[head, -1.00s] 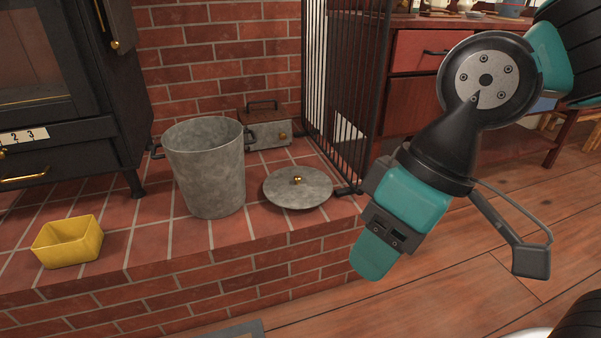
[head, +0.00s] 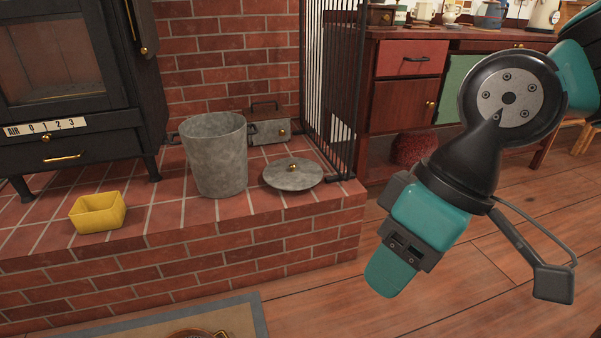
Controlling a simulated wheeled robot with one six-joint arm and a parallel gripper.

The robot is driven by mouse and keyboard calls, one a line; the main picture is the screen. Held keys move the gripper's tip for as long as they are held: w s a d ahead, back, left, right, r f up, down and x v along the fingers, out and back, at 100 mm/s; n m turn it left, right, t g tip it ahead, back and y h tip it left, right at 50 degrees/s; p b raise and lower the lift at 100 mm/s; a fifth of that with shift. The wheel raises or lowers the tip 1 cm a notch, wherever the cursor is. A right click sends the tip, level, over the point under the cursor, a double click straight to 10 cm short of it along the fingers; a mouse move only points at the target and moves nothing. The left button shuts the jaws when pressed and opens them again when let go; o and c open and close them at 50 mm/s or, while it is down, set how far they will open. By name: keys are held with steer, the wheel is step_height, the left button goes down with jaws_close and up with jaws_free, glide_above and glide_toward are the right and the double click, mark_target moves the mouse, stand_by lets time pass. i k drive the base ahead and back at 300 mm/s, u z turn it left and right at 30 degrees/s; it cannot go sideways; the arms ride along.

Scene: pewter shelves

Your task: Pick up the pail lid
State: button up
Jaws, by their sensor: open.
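The pail lid (head: 293,177) is a round grey metal disc with a small brass knob on top. It lies flat on the tiled brick hearth, knob up, near the hearth's right end. The grey metal pail (head: 216,157) stands upright and open just left of it, apart from it. My gripper (head: 388,276) is at the right, in front of the hearth and to the right of the lid, pointing down. It is empty and well apart from the lid. One finger hides most of the other.
A yellow tub (head: 98,213) sits at the hearth's left front. A black stove (head: 75,90) stands behind it. A grey metal box (head: 268,128) is behind the lid. A black bar screen (head: 332,90) rises close behind the lid's right side. Wooden floor is clear below my gripper.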

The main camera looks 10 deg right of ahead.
mark_target(288, 174)
steer(key=z, duration=0.2)
steer(key=i, duration=1.3)
steer(key=u, duration=0.4)
